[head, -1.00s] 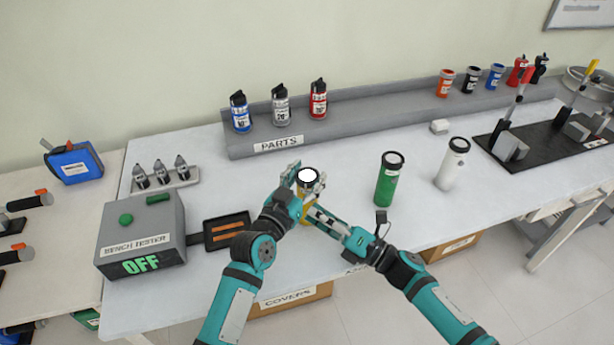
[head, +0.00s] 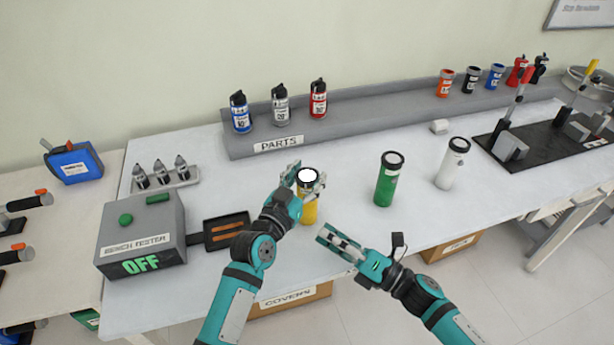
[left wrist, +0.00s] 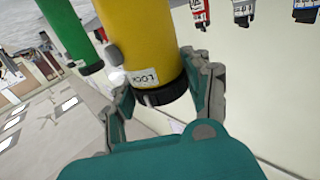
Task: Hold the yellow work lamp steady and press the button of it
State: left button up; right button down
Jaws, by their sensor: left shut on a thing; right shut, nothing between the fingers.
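The yellow work lamp (head: 309,211) stands upright on the bench, and its round top glows white. My left gripper (head: 308,184) is shut around its upper part. In the left wrist view the yellow lamp (left wrist: 155,40) lies between the fingers of my left gripper (left wrist: 165,95), with a black collar and a label reading "LOCK". A small round grey-white feature (left wrist: 114,55) shows on the lamp's side. My right gripper (head: 338,241) is shut and empty, apart from the lamp, to its lower right.
A green lamp (head: 388,182) and a white lamp (head: 453,166) stand to the right. A bench tester (head: 143,235) reading "OFF" and a dark tray (head: 230,233) are on the left. A grey parts shelf (head: 350,125) runs along the back.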

pick_arm(q)
jog(key=o, duration=1.5)
